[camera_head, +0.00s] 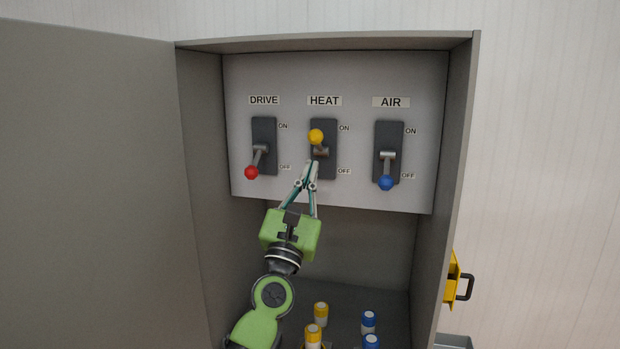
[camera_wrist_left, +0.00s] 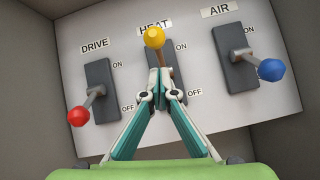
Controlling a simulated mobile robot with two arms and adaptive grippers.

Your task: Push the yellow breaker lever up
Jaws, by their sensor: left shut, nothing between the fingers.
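The yellow breaker lever (camera_head: 316,136) sits in the middle HEAT switch, its ball close to the ON label and above the pivot. In the left wrist view the yellow ball (camera_wrist_left: 154,38) shows just beyond the fingertips. My left gripper (camera_head: 312,164) is shut and empty, its tips just below the lever's pivot, in front of the switch plate. It also shows in the left wrist view (camera_wrist_left: 160,72), where the tips overlap the lever's stem. I cannot tell whether they touch it. My right gripper is in neither view.
The red DRIVE lever (camera_head: 251,172) at left and the blue AIR lever (camera_head: 386,183) at right both point down towards OFF. An open cabinet door (camera_head: 90,190) stands at left. Yellow (camera_head: 321,313) and blue (camera_head: 368,321) capped cylinders stand low in the cabinet.

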